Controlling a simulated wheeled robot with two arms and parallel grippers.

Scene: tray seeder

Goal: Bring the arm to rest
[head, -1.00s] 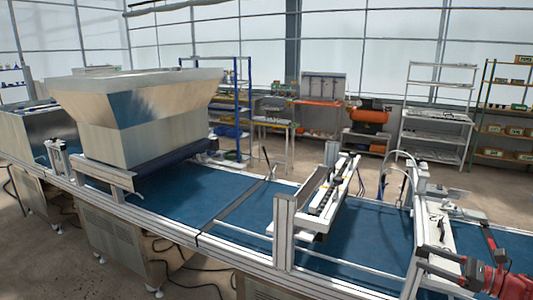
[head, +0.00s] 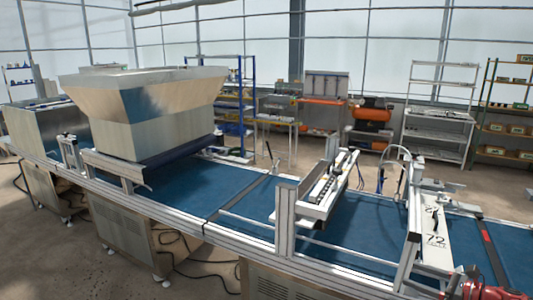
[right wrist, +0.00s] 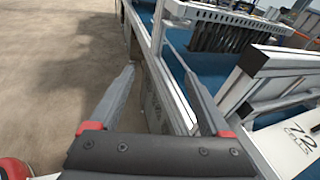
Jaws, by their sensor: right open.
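My right gripper (right wrist: 158,78) is open and empty in the right wrist view. Its two dark fingers stand well apart beside the conveyor's metal side rail, with the floor to the left. In the head view only part of my red right wrist (head: 490,291) shows at the bottom right edge, in front of the conveyor; its fingers cannot be made out clearly there. My left gripper is in neither view.
The seeder line has a blue belt (head: 340,262), a large metal hopper (head: 140,117) and a white panel marked 72 (head: 436,250). This panel (right wrist: 290,140) is right of my fingers in the wrist view. Open floor (right wrist: 55,60) lies left.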

